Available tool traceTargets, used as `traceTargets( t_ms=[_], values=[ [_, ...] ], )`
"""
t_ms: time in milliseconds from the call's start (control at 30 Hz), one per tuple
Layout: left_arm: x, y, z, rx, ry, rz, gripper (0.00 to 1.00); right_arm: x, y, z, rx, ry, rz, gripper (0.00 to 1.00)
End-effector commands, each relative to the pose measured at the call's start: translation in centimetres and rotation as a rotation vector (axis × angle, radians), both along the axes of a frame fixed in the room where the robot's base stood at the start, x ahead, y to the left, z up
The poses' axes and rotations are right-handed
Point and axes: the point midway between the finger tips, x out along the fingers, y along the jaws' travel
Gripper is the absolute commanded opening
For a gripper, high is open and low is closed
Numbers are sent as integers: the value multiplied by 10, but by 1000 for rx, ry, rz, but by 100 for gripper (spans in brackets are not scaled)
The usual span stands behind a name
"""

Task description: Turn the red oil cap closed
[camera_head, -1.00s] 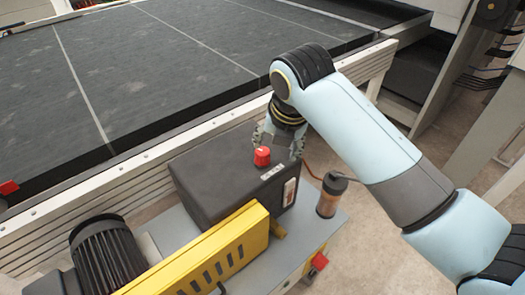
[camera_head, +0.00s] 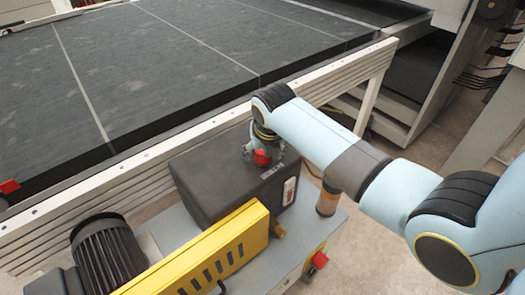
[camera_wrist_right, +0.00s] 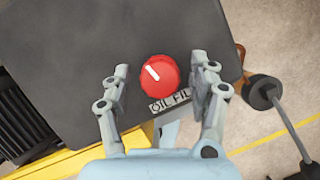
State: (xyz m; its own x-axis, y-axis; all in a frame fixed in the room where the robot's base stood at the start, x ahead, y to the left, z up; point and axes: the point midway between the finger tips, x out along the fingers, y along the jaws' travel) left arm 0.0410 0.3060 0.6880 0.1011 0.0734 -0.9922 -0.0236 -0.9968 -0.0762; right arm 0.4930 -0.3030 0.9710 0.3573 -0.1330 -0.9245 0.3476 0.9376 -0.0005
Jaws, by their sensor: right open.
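The red oil cap (camera_head: 261,158) sits on top of the dark grey box (camera_head: 205,180), near its right end. In the right wrist view the red cap (camera_wrist_right: 159,75) is round with a white line slanting to the upper left. A label reading "OIL FIL" lies beside it, partly covered by a finger. My right gripper (camera_head: 263,156) is directly over the cap. In the wrist view its fingers (camera_wrist_right: 160,80) are open, one on each side of the cap, with a gap on both sides. My left gripper is not in view.
A yellow guard (camera_head: 205,260) and a black ribbed motor (camera_head: 107,250) stand in front and to the left of the box. A small cylinder (camera_head: 327,202) stands at its right. The roller machine's pale frame (camera_head: 110,185) runs behind. Open floor lies to the right.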

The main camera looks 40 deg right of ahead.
Motion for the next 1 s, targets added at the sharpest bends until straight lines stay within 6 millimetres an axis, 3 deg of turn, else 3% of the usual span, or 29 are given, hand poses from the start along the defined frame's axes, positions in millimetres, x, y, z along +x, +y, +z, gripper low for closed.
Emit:
traceTargets(
  t_ms=[300,733,1000],
  values=[
    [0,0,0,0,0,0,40,2,-1,-2,1,-2,-1,61],
    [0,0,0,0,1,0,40,1,0,-2,0,-1,-1,5],
    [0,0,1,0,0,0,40,2,0,-2,1,0,-29,5]
  ],
)
